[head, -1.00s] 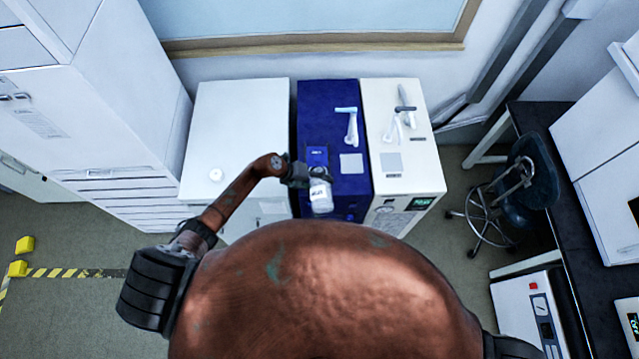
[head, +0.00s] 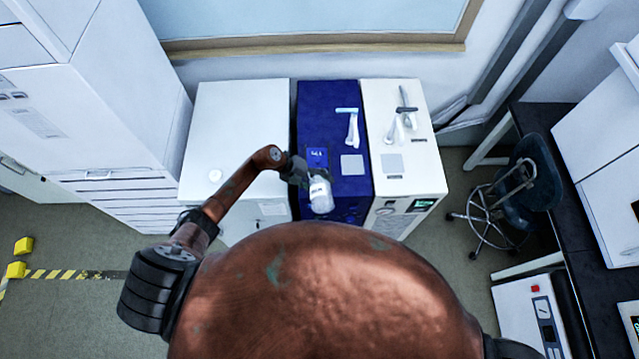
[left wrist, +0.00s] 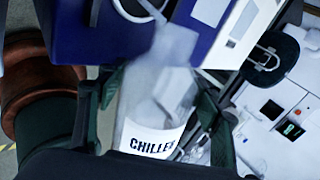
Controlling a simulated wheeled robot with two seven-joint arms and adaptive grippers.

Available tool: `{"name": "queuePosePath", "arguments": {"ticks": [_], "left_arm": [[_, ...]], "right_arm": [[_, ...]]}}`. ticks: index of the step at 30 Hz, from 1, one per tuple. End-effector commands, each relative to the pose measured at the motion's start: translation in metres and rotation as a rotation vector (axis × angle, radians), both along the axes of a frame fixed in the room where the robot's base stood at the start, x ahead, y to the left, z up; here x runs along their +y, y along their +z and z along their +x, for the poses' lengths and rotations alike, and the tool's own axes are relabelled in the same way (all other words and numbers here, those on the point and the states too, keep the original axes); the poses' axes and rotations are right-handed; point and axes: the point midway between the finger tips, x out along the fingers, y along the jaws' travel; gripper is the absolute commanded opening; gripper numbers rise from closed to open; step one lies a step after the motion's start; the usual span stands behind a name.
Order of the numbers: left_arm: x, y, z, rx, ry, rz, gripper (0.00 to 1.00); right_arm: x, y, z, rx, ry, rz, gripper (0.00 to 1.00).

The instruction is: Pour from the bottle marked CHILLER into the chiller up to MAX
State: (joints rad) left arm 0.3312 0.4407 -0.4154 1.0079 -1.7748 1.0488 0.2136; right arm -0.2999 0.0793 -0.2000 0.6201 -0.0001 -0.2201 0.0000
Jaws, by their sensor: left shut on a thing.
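My left gripper (head: 305,174) is shut on a clear bottle (head: 321,197) with a white label. In the left wrist view, the bottle (left wrist: 152,140) carries the word CHILLER and sits between my gripper's fingers (left wrist: 160,110). Its neck end looks pale and blurred against the units behind. In the head view, the bottle is over the front part of a blue unit (head: 340,120), tilted. I cannot tell whether liquid is leaving it. No MAX mark is readable, and I cannot make out a name on the blue unit. My right gripper is out of view.
A white unit (head: 235,125) stands left of the blue one, and another white unit (head: 400,155) with a display stands right. Pale tube-like fittings (head: 353,127) rise from the blue top. A dark stool (head: 520,180) and bench (head: 580,180) are at right.

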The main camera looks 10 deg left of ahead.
Motion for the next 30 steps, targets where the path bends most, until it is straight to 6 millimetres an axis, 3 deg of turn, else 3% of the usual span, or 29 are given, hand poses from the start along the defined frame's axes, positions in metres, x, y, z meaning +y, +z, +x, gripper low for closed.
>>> {"name": "queuePosePath", "arguments": {"ticks": [5,10,17,30], "left_arm": [[-0.001,0.002,0.000,-0.007,0.001,0.000,0.07],[-0.002,0.007,-0.004,-0.108,0.000,0.037,0.07],[-0.002,0.008,-0.005,-0.230,0.001,0.082,0.07],[-0.004,0.037,-0.008,-0.495,0.001,0.176,0.07]], "right_arm": [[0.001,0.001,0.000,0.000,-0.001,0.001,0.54],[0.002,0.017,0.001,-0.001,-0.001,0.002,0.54],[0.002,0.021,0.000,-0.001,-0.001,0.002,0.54],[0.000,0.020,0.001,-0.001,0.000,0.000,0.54]]}}
